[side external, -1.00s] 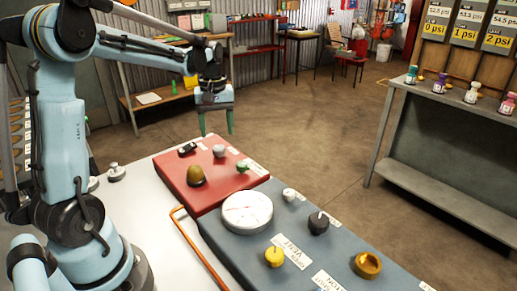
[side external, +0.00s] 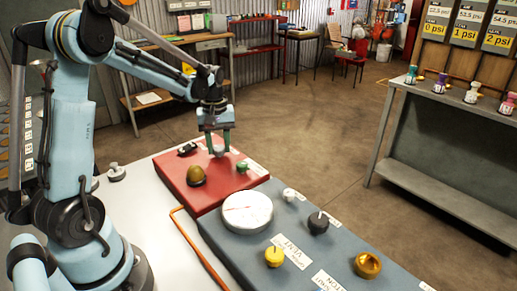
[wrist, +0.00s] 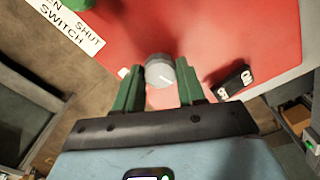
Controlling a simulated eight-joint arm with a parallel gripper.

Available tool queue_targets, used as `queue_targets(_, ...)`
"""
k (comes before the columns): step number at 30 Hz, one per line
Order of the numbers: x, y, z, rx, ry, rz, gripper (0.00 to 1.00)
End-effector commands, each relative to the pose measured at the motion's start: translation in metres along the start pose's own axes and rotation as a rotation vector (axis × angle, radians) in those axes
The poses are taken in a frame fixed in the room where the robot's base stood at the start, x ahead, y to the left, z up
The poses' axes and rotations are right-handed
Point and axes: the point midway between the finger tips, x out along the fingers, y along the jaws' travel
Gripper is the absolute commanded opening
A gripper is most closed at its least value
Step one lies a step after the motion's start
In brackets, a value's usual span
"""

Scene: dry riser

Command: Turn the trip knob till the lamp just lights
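A grey round knob (side external: 219,150) with a white pointer line stands on the red panel (side external: 207,199); its own label is not readable, so I cannot confirm it is the trip knob. In the wrist view the knob (wrist: 160,72) lies between the fingertips of my gripper (wrist: 160,84). My gripper (side external: 218,146) points down, its green fingers on either side of the knob, with no clear gap showing, so it looks shut on it. An olive-amber dome (side external: 196,176), apparently the lamp, sits nearer the front and looks dark.
A green knob (side external: 242,167) and a black switch (side external: 187,148) stand close to the grey knob. The blue-grey panel holds a white gauge (side external: 247,212), a yellow knob (side external: 274,257), a black knob (side external: 318,223) and a brass ring (side external: 367,265). An orange pipe (side external: 198,248) runs alongside.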

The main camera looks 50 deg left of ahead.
Motion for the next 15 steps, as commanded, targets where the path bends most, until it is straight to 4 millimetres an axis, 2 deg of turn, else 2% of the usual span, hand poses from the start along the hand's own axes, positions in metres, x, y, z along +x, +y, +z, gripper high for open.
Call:
queue_targets(1, -0.0001, 0.0001, 0.0, 0.0, 0.0, 0.0, 0.29)
queue_targets(5, -0.0002, 0.0001, 0.0, 0.0, 0.0, 0.0, 0.09)
queue_targets(15, -0.0002, 0.0002, 0.0, 0.067, 0.0, 0.0, 0.09)
